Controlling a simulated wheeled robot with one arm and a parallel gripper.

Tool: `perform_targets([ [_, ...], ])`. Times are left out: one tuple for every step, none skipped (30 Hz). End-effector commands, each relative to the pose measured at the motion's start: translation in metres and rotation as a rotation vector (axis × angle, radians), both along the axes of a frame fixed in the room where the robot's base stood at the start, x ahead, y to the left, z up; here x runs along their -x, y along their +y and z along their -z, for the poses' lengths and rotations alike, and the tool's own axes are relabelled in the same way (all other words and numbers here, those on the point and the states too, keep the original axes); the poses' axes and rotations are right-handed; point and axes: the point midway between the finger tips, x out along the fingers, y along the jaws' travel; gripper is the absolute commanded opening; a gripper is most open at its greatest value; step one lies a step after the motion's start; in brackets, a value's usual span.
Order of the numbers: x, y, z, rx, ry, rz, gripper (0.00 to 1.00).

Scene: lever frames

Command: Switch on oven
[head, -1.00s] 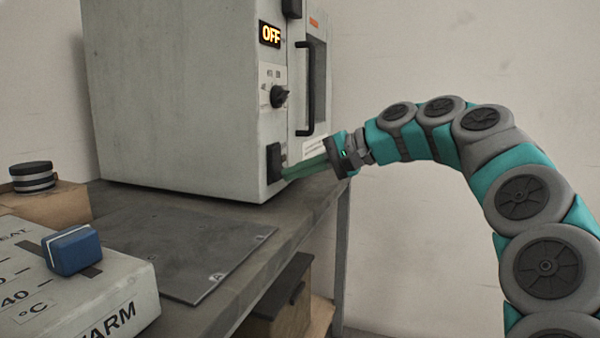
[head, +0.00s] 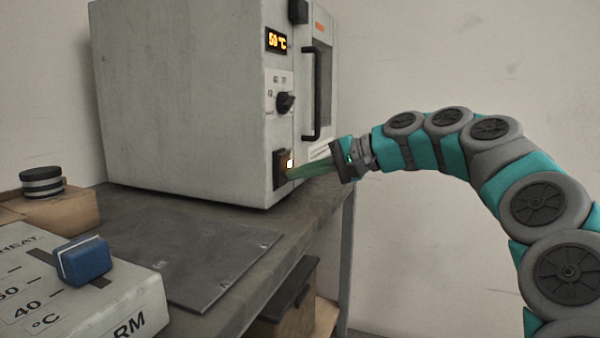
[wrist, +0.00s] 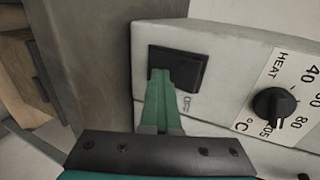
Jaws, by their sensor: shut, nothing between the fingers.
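The pale grey oven (head: 180,110) stands on the bench. Its display (head: 276,41) glows and reads 50 °C. The switch is also in the wrist view (wrist: 191,67), above a label. My gripper (head: 291,176) is shut and empty, its green fingertips at the switch. In the wrist view the fingertips (wrist: 161,74) overlap the switch's lower left part; whether they press on it I cannot tell. The black dial (head: 285,102) is above the switch.
The oven door has a vertical black handle (head: 312,95) at right. A dark flat plate (head: 200,250) lies on the bench. A control box with a blue slider (head: 84,260) is at the lower left, and a striped black knob (head: 41,182) tops a brown box behind it.

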Motion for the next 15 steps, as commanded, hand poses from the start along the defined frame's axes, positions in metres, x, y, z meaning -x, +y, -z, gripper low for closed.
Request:
perform_targets([
  [0.0006, 0.0012, -0.0069, -0.006, -0.004, -0.001, 0.00],
  [0.0007, 0.0012, -0.0072, -0.006, -0.004, -0.001, 0.00],
  [0.0008, 0.0013, -0.0075, -0.007, -0.004, -0.001, 0.00],
  [0.0007, 0.0014, -0.0073, -0.007, -0.004, -0.001, 0.00],
  [0.0007, 0.0014, -0.0070, -0.007, -0.004, -0.001, 0.00],
  [0.0008, 0.0016, -0.0067, -0.007, -0.004, -0.002, 0.00],
  [0.0009, 0.0016, -0.0066, -0.007, -0.004, -0.002, 0.00],
  [0.0009, 0.0016, -0.0065, -0.007, -0.004, -0.002, 0.00],
  [0.0010, 0.0017, -0.0063, -0.006, -0.004, -0.002, 0.00],
  [0.0010, 0.0017, -0.0063, -0.006, -0.004, -0.002, 0.00],
  [0.0011, 0.0017, -0.0062, -0.006, -0.003, -0.003, 0.00],
  [0.0013, 0.0010, -0.0063, -0.006, -0.003, -0.003, 0.00],
  [0.0017, 0.0002, -0.0066, -0.006, -0.003, -0.003, 0.00],
  [0.0022, -0.0012, -0.0068, -0.006, -0.003, -0.003, 0.00],
  [0.0033, -0.0038, -0.0074, -0.006, -0.003, -0.001, 0.00],
])
